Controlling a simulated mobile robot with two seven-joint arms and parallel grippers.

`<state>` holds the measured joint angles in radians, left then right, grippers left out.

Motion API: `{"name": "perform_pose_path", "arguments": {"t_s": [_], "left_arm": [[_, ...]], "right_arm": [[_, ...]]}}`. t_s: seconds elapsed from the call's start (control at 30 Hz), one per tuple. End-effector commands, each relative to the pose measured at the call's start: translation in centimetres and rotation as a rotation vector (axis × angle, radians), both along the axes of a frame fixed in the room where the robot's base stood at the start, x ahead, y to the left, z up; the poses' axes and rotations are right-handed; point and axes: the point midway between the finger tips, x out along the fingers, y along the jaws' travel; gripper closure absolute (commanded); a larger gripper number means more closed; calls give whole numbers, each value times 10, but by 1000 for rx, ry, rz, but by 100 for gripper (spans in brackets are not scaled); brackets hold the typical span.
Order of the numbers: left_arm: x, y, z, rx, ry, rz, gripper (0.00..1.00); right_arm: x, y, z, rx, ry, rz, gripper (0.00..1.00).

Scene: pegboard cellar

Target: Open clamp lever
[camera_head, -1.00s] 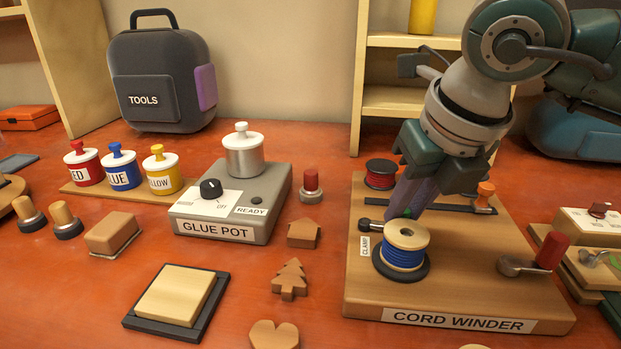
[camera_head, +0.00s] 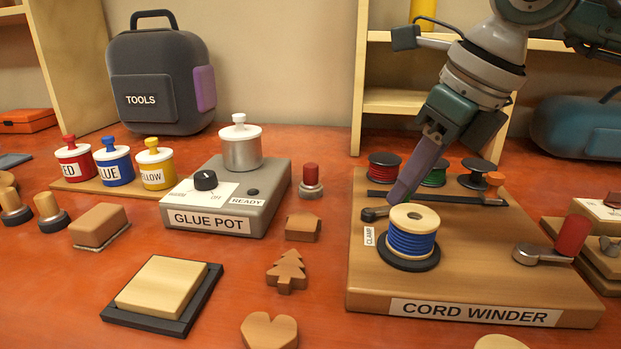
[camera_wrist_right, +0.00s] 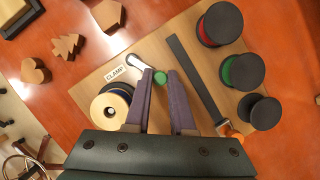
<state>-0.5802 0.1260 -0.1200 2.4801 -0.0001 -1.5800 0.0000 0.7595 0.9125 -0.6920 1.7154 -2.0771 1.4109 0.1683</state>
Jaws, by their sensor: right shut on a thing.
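The cord winder (camera_head: 470,277) is a wooden board at the right of the head view. Its clamp lever (camera_head: 373,214) is a short metal arm beside the CLAMP label, left of and behind the blue cord spool (camera_head: 410,243). In the right wrist view the lever (camera_wrist_right: 137,61) runs to a green knob (camera_wrist_right: 160,77) between my fingertips. My right gripper (camera_head: 397,196) reaches down from behind; it also shows in the wrist view (camera_wrist_right: 161,80), shut on the lever's knob. The knob is hidden by the fingers in the head view. My left gripper is not in view.
A crank with a red handle (camera_head: 573,236) stands at the board's right. A dark bar (camera_head: 440,198) with an orange knob and red, green and black spools lie behind. The glue pot (camera_head: 226,195) is left of the board, with wooden shapes between.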

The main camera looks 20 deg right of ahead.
Motion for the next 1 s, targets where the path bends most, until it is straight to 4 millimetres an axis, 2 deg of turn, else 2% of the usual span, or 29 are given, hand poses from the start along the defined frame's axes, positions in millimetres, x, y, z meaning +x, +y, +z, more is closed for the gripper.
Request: {"name": "perform_pose_path", "arguments": {"t_s": [0.37,0.4,0.63,0.87,1.0], "left_arm": [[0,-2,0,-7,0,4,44],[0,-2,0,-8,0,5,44],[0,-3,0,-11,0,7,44],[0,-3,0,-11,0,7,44],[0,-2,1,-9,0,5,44]], "right_arm": [[0,0,0,-2,-1,5,100],[0,0,0,-1,-1,4,75],[0,0,0,-1,1,4,49],[0,0,0,-1,1,4,48],[-2,-1,8,-1,0,4,48]]}}
